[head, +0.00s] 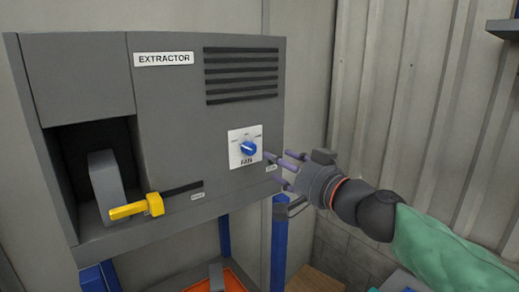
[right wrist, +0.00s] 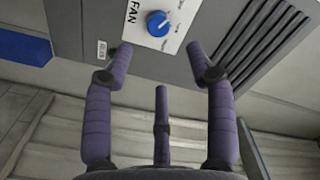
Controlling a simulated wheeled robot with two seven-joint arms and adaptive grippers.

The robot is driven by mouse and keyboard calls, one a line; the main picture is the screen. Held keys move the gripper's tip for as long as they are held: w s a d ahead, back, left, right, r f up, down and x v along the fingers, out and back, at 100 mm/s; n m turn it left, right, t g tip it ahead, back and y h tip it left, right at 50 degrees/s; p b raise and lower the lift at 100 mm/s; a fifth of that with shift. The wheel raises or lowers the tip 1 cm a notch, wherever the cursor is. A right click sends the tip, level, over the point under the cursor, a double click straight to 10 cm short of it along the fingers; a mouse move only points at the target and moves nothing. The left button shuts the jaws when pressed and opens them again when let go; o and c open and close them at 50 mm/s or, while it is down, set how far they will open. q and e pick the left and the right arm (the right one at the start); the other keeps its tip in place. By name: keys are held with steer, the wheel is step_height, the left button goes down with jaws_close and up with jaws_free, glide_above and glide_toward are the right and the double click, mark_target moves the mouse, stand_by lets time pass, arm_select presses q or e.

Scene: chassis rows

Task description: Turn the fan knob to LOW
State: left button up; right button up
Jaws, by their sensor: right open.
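The extractor (head: 170,120) is a grey box with an "EXTRACTOR" label. The fan knob (head: 248,148) is round and blue, on a white plate (head: 236,161) marked "FAN". The setting words around it are too small to read, so I cannot tell its setting. My right gripper (head: 273,168) is open, just right of the plate in the head view. In the right wrist view the knob (right wrist: 157,23) lies beyond the gap between the spread fingers (right wrist: 158,52), apart from them. My left gripper is not in view.
A yellow handle (head: 137,207) sticks out at the lower left of the extractor, by a slot. Vent slats (head: 241,75) are above the knob. Blue posts (head: 279,245) and an orange tray (head: 232,281) are below. A corrugated wall (head: 420,100) stands at right.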

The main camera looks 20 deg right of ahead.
mark_target(252, 149)
steer(key=x, duration=0.9)
steer(key=shift+w+f, duration=0.1)
steer(key=shift+w, duration=0.15)
jaws_close()
